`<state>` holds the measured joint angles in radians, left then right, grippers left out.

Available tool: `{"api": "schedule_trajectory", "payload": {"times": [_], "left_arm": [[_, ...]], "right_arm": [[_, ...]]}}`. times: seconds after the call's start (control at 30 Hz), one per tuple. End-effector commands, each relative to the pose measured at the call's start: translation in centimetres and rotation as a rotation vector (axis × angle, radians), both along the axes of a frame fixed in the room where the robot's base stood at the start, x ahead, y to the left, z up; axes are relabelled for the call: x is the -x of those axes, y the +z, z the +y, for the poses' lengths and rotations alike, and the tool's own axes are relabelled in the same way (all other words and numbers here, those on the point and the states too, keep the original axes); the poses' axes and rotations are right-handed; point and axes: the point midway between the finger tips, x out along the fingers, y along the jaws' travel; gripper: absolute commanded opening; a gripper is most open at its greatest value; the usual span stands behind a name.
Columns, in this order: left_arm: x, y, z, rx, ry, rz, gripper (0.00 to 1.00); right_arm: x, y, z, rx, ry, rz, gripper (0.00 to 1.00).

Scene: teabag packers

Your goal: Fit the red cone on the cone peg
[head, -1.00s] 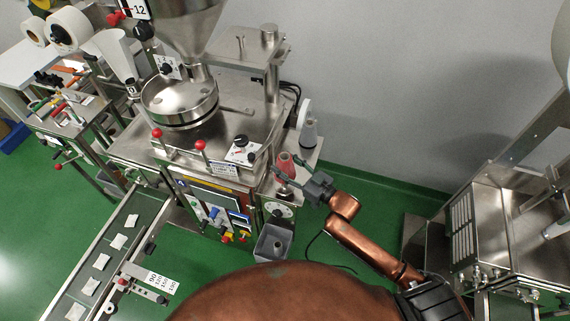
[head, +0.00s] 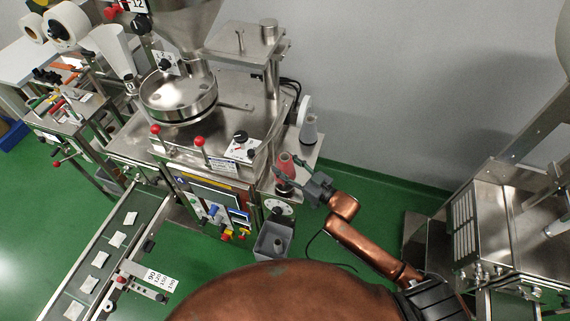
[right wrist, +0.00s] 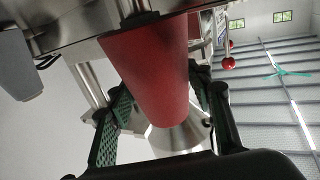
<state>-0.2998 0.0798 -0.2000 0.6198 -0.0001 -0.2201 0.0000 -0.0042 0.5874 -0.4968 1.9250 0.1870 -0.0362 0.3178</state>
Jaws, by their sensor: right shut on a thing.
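The red cone (head: 285,166) is upright, narrow end up, at the right end of the steel machine in the head view. My right gripper (head: 289,170) is shut on it from the right side. In the right wrist view the red cone (right wrist: 150,75) sits between the two green padded fingers (right wrist: 163,118), its wide end toward the top of the picture. A thin steel rod (right wrist: 132,8) shows by that wide end; I cannot tell if it is the cone peg or whether the cone is around it. My left gripper is not in view.
A grey bin (head: 273,241) is below. A conveyor (head: 108,246) with white bags runs at left. Another steel machine (head: 490,235) stands at right, with green floor between.

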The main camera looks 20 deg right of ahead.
Motion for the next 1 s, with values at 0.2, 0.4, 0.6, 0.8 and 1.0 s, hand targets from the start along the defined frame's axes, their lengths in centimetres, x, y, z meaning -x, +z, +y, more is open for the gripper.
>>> {"api": "schedule_trajectory", "payload": {"times": [0.2,0.4,0.6,0.8,1.0], "left_arm": [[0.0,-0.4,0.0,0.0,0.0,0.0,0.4],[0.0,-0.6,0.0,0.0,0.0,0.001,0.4],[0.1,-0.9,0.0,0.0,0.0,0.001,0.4],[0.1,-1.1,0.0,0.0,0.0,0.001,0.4],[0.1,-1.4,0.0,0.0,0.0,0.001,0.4]], "right_arm": [[0.0,-0.5,0.0,-0.001,0.001,-0.003,0.13],[0.0,-0.9,0.0,-0.001,0.001,-0.003,0.13],[0.0,-1.4,0.0,-0.001,0.001,-0.004,0.13],[0.0,-1.9,0.0,-0.001,0.001,-0.003,0.13],[0.0,-2.4,0.0,-0.001,0.001,-0.003,0.13]]}}
